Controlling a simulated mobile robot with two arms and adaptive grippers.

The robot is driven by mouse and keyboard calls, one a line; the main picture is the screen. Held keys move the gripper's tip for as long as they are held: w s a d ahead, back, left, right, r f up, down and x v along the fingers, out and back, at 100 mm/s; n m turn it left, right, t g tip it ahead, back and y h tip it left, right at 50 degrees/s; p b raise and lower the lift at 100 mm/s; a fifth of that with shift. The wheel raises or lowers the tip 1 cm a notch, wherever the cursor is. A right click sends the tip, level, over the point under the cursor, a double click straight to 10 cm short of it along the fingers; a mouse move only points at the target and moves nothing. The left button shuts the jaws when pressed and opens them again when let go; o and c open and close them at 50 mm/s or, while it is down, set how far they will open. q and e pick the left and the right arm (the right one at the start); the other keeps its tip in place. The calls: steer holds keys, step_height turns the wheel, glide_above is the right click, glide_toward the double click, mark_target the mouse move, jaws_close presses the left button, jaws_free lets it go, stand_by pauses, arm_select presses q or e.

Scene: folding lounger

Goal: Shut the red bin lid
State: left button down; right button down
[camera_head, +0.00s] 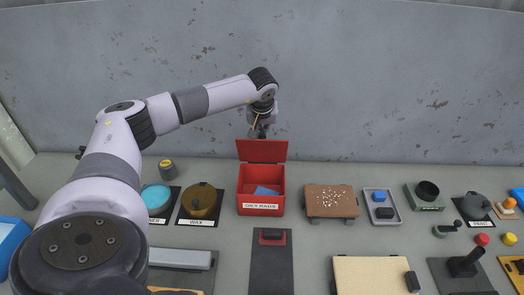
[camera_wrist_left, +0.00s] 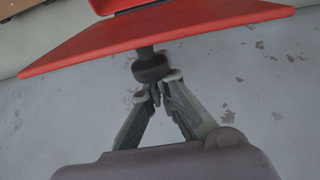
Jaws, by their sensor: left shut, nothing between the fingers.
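The red bin (camera_head: 277,208), labelled "OILY RAGS", stands near the wall with a blue cloth (camera_head: 266,190) inside. Its red lid (camera_head: 262,151) stands open, raised at the bin's back edge. The lid also spans the top of the left wrist view (camera_wrist_left: 160,32), with a dark knob (camera_wrist_left: 151,68) on the side facing my gripper. My left gripper (camera_head: 261,133) is above and behind the raised lid. In the left wrist view its closed fingertips (camera_wrist_left: 157,88) are empty, right at the knob; I cannot tell whether they touch. My right gripper is not in view.
A brown lidded pot (camera_head: 199,203) and a turquoise-topped container (camera_head: 156,197) stand left of the bin. A wooden board with pale bits (camera_head: 332,203) is to the right. A dark mat with a red-and-black block (camera_head: 272,237) lies in front. The grey wall (camera_head: 390,80) is close behind.

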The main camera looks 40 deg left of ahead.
mark_target(262, 141)
arm_select(q)
steer(key=shift+s+d+p, duration=0.3)
steer(key=shift+s+d, duration=1.35)
steer(key=shift+s, duration=0.3)
steer(key=shift+s+d, duration=1.2)
steer(key=shift+s, duration=0.25)
steer(key=shift+f, duration=0.15)
steer(key=shift+f+b, duration=3.3)
steer(key=shift+f, duration=0.7)
step_height(262, 141, up, 9)
steer(key=p, duration=0.6)
